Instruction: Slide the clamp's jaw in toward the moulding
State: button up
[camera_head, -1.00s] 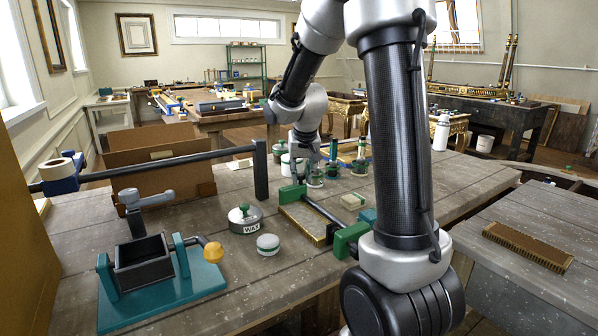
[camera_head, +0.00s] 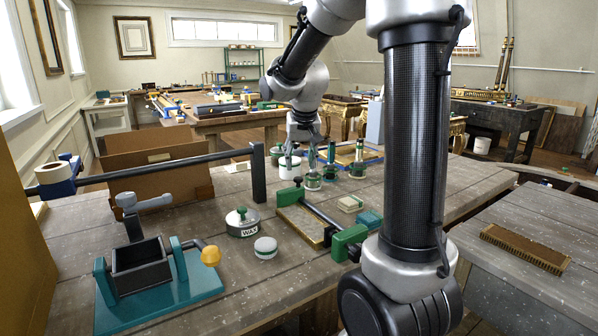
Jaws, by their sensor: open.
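The clamp lies on the grey wooden bench, with a dark bar (camera_head: 322,214) and green jaws at its ends. Its far green jaw (camera_head: 289,196) is by the far end of the gilt moulding (camera_head: 303,227); I cannot tell whether it touches. The larger near jaw (camera_head: 348,241) is at the moulding's near right end. My gripper (camera_head: 303,158) points down beyond the far jaw, above the bench near the jars. It is open and apart from the clamp. Its fingers are small and partly blend with the jars.
Jars with green parts (camera_head: 330,172) stand close to my gripper. A dark post and rail (camera_head: 258,172) stand to the left.

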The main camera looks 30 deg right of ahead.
jog(key=v, duration=0.5)
jog(key=shift+r, duration=0.15)
jog(key=s+a+f+n, duration=0.1)
jog(key=s+a+n, duration=0.1)
jog(key=s, duration=1)
jog(key=s+a+f+n+y, duration=0.1)
jog(key=s+a+n, duration=0.1)
jog(key=s, duration=1.1)
jog(key=shift+a+y, duration=0.3)
jog(key=shift+a, duration=0.3)
